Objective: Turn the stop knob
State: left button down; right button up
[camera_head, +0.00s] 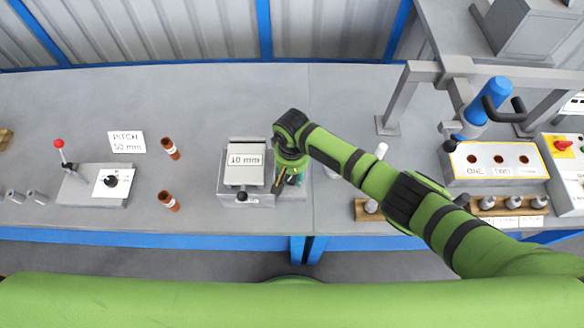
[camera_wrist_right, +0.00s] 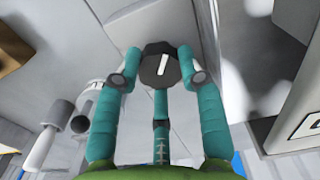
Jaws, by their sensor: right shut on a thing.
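The stop knob (camera_wrist_right: 161,68) shows in the right wrist view as a dark, faceted knob with a white pointer line, on a grey surface. My right gripper (camera_wrist_right: 160,80) has its teal fingers closed around it, with fingertips at its left and right sides. In the head view, the right gripper (camera_head: 290,180) points down just right of the grey box (camera_head: 262,201) labelled 10 mm. There the gripper and wrist hide the knob. My left gripper is not in view.
A black ball handle (camera_head: 241,196) sits at the front of the labelled box. Left are two brown cylinders (camera_head: 169,149) and a grey box (camera_head: 76,188) with a red-tipped lever. A press with a blue cylinder (camera_head: 487,100) stands right. The table's middle back is clear.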

jog(key=shift+s+m+p, duration=0.1)
jog(key=shift+m+p, duration=0.5)
jog(key=shift+m, duration=0.5)
jog(key=shift+f, duration=0.1)
jog(key=o, duration=1.1)
jog(key=shift+o, duration=0.2)
